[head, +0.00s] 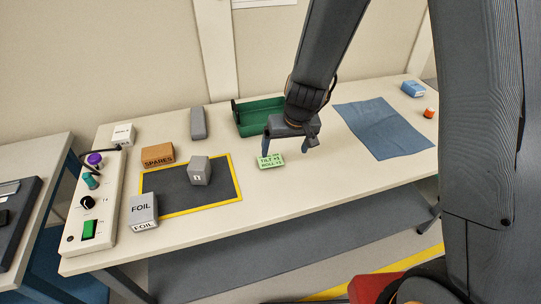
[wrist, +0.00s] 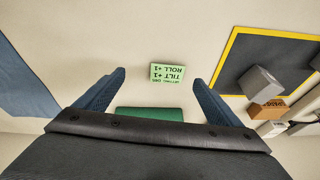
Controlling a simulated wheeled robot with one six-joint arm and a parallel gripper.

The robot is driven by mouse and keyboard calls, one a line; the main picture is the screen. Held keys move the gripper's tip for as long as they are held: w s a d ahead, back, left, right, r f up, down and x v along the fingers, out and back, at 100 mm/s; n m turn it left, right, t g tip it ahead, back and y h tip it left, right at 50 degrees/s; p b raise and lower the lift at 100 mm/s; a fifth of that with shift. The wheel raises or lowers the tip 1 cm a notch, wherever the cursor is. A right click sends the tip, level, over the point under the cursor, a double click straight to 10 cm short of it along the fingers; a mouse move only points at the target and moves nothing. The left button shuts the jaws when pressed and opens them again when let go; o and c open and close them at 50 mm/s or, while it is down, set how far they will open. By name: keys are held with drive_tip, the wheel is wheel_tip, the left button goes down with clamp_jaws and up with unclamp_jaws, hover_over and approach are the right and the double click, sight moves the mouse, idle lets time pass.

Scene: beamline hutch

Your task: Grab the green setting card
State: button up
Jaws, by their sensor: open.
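The green setting card (head: 271,161) lies on the pale table, right of the yellow-edged mat, with text reading TILT +1 and ROLL +3. In the wrist view the green setting card (wrist: 167,73) shows upside down, between the lines of the two fingers and beyond their tips. My gripper (head: 288,146) is open and empty above the table, just over and behind the card. In the wrist view my gripper (wrist: 158,78) has its blue fingers spread wide on either side.
A green tray (head: 245,130) stands behind my gripper. A blue cloth (head: 385,129) lies to the right. The dark mat (head: 233,189) on the left bears a grey block (head: 199,171). A FOIL box (head: 143,208) and a control panel (head: 92,215) stand further left. Table around the card is clear.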

sight(271, 161)
drive_tip(key=shift+n+t, duration=0.3)
drive_tip(key=shift+w+a+f+b, duration=0.6)
drive_tip(key=shift+w+f, duration=0.4)
drive_tip(key=shift+f, duration=0.7)
drive_tip(key=shift+w+a+f+b, duration=0.45)
drive_tip(key=shift+w+a+f, duration=0.4)
drive_tip(key=shift+f, duration=0.85)
drive_tip(key=shift+w+a+f+b, duration=0.55)
drive_tip(key=shift+w+f, duration=0.55)
drive_tip(key=shift+f, duration=0.6)
drive_tip(key=c, duration=1.1)
